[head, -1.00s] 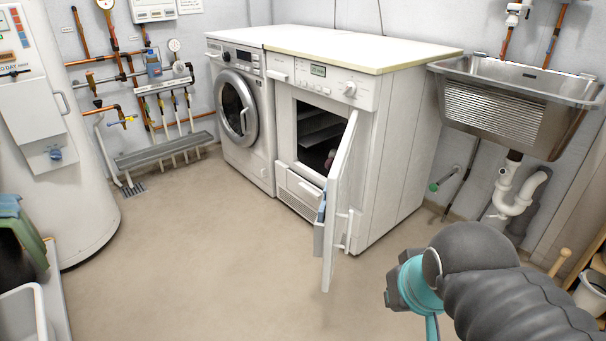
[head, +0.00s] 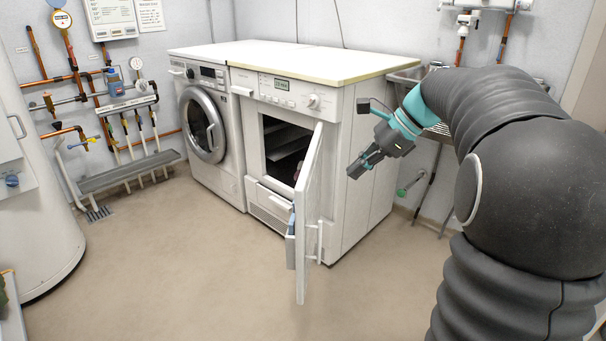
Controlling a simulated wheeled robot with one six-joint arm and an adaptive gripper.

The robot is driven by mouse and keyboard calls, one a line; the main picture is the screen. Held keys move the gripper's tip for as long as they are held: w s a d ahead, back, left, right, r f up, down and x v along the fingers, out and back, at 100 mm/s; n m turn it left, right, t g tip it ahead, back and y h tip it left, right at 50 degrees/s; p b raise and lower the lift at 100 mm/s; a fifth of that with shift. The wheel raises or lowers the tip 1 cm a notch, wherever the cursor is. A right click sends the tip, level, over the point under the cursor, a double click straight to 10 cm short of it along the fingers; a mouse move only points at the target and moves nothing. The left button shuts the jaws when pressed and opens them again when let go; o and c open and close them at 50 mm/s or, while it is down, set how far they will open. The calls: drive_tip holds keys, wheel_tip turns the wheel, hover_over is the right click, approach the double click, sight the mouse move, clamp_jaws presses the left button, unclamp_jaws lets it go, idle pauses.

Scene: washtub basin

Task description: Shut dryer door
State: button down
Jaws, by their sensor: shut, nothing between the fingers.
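The dryer (head: 285,104) is the right one of two white machines under a shared worktop. Its door (head: 308,215) stands wide open, hinged on the right side, and is seen nearly edge-on. The dark drum opening (head: 281,146) shows to the left of the door, with some dark contents that I cannot make out. My gripper (head: 353,173) is shut and empty. It points down and left, to the right of the door's upper part, in front of the dryer's side panel, and appears apart from the door.
A washing machine (head: 203,125) with a round door stands left of the dryer. A metal sink (head: 437,128) is behind my arm. Pipes (head: 110,95) and a white tank (head: 30,190) are at the left. The floor (head: 190,265) before the machines is clear.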

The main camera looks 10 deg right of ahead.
drive_tip(key=w+d+m+y, duration=0.1)
drive_tip(key=w+d+m, duration=0.2)
drive_tip(key=w+d, duration=0.1)
drive_tip(key=b, duration=0.2)
approach(306, 189)
drive_tip(key=a+f, duration=0.1)
drive_tip(key=w+f, duration=0.1)
drive_tip(key=f, duration=0.1)
drive_tip(key=a+f, duration=0.1)
drive_tip(key=f, duration=0.1)
drive_tip(key=shift+w+a+f, duration=0.1)
drive_tip(key=shift+w+a, duration=0.1)
drive_tip(key=shift+a, duration=0.1)
drive_tip(key=shift+w+a, duration=0.2)
drive_tip(key=shift+a, duration=0.3)
drive_tip(key=shift+a, duration=0.1)
